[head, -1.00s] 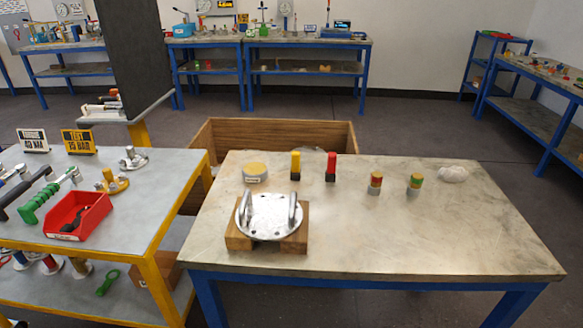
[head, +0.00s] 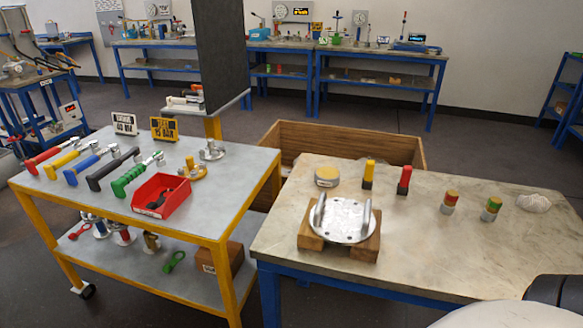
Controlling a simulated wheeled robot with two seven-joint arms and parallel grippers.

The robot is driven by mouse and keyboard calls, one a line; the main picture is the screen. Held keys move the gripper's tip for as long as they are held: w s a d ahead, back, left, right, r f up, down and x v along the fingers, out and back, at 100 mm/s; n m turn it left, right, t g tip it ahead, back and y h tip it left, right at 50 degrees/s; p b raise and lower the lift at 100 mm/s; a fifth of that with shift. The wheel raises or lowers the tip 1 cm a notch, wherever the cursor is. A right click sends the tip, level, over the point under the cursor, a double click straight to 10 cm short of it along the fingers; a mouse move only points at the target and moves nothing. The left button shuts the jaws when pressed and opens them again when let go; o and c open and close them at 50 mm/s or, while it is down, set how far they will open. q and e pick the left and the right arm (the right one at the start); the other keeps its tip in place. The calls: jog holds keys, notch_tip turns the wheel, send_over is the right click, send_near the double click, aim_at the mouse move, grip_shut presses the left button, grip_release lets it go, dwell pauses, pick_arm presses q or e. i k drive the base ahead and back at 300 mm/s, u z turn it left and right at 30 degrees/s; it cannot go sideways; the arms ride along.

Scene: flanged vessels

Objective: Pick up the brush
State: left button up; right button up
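No object is plainly recognisable as a brush. On the right table stand an upright yellow piece with a dark lower part (head: 368,174) and a similar red piece with a dark lower part (head: 404,181); I cannot tell whether either is a brush. Two short banded pieces stand to their right, one red-topped (head: 449,202) and one green and yellow (head: 491,209). A white crumpled lump (head: 534,203) lies near the right end. Neither gripper shows. A white and black part of my own body shows at the lower right.
A flanged metal disc (head: 342,222) rests on wooden blocks. A round yellow-topped tin (head: 327,176) sits behind it. The left cart (head: 130,212) holds coloured-handled tools and a red bin (head: 161,196). A wooden crate (head: 345,139) stands behind the table. The table's front right is mostly clear.

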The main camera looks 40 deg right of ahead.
aim_at(367, 183)
jog(key=u, duration=0.15)
jog(key=k, duration=0.95)
jog(key=z, duration=1)
jog(key=i, duration=0.4)
jog(key=z, duration=0.05)
